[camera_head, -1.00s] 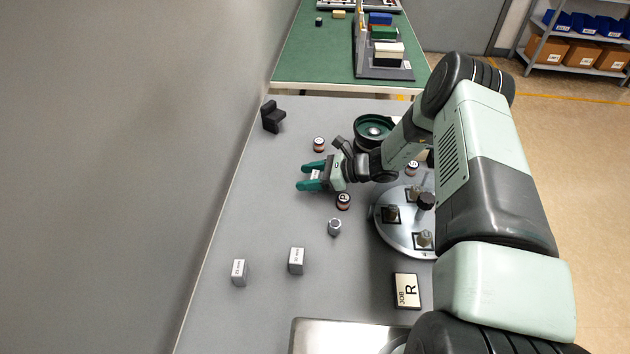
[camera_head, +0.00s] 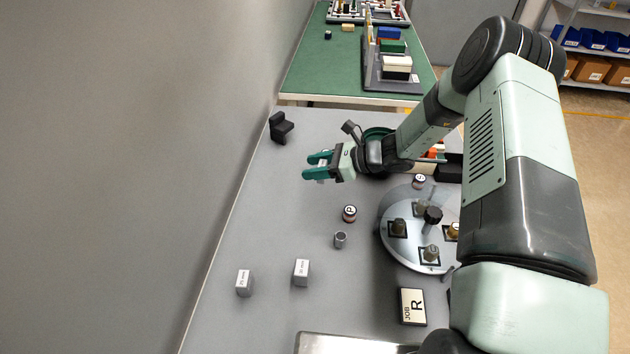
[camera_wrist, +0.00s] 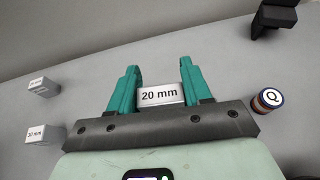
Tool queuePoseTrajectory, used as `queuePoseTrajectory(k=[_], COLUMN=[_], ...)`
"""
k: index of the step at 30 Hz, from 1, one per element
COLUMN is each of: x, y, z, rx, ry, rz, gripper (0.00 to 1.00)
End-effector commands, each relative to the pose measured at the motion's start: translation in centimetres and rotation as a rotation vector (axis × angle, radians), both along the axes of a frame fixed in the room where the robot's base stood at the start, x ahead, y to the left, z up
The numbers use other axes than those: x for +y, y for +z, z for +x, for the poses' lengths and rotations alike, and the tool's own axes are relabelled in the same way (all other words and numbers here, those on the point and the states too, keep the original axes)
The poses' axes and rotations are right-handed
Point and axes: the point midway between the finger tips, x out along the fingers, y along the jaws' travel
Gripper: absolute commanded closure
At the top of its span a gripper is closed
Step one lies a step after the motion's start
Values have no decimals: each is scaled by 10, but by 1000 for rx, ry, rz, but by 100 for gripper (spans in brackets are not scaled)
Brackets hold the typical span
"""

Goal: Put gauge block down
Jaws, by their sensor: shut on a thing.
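The gauge block (camera_wrist: 162,95) is a small grey block with a white face marked "20 mm". In the wrist view it sits between the two green fingers of my gripper (camera_wrist: 160,68), which is shut on it. Two other grey labelled blocks (camera_head: 244,283) (camera_head: 301,272) stand upright near the table's front left.
A black angled stand (camera_head: 281,127) is at the far left edge. A jar marked "P" (camera_head: 350,213) and a grey metal piece (camera_head: 340,240) stand nearer. A jar marked "Q" (camera_wrist: 270,100) is close right in the wrist view. A round turntable (camera_head: 392,240) fills the right. The table's left middle is clear.

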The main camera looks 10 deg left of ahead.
Motion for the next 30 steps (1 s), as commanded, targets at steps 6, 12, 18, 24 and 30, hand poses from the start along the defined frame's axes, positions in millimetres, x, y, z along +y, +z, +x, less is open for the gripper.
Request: queuePoseTrajectory(k=[6, 12, 18, 24, 30], x=[29, 76, 97, 100, 100], y=[20, 21, 20, -12, -37], z=[-29, -91, -135, -143, -142], rx=[-1, -1, -1, 2, -1], ry=[22, 63, 93, 98, 98], rz=[17, 21, 3, -1, 0], gripper=[84, 84, 84, 84, 84])
